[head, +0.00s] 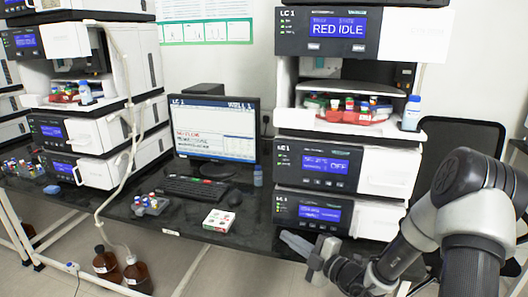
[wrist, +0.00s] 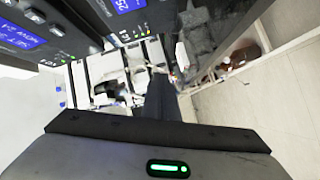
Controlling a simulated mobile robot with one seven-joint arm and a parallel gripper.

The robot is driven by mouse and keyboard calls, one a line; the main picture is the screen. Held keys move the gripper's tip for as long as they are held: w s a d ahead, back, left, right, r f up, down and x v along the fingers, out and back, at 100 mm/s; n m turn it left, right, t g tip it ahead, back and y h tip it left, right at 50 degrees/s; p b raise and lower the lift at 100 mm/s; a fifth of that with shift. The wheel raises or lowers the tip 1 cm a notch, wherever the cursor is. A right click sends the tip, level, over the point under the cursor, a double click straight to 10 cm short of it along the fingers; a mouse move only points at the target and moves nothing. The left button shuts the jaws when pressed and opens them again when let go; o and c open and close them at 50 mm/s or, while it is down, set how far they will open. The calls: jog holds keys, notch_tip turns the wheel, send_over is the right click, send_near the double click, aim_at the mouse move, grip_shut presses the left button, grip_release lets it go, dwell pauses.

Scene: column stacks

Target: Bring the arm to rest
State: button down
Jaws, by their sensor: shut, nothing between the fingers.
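My arm comes in at the right of the head view, bent at a dark joint, and its lower part reaches left to my gripper (head: 320,256). My gripper is at the front edge of the black bench (head: 180,222), below the right-hand instrument stack. It is shut and empty. In the wrist view the dark fingers (wrist: 163,98) stand together in the middle, above the gripper body with its green light.
The right instrument stack (head: 345,165) stands close behind my gripper, with a tray of coloured-cap vials (head: 348,110). A monitor (head: 215,130), keyboard (head: 190,188) and small white box (head: 219,220) are to the left. A chair (head: 470,140) is behind my arm. Floor in front is clear.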

jog(key=s+a+r+n+g+y, duration=0.3)
jog(key=s+a+r+n+g, duration=0.35)
jog(key=n, duration=0.55)
jog(key=s+a+r+n+g+h, duration=0.25)
jog(key=s+n, duration=0.35)
jog(key=n, duration=0.4)
jog(key=s+a+r+n+g+h, duration=0.1)
jog(key=s+r+n+g+h, duration=0.25)
jog(key=s+n, duration=0.45)
jog(key=s+d+r+n+t+h, duration=0.2)
jog(key=s+d+r+n+h, duration=0.3)
jog(key=n, duration=0.5)
jog(key=s+d+r+n+t+h, duration=0.3)
jog(key=s+d+n, duration=0.1)
jog(key=d+n, duration=0.5)
notch_tip(320, 180, up, 18)
jog(key=n+p, duration=0.2)
jog(key=p, duration=1.6)
jog(key=shift+s+a+r, duration=0.15)
jog(key=shift+s+a, duration=0.15)
jog(key=shift+s, duration=0.05)
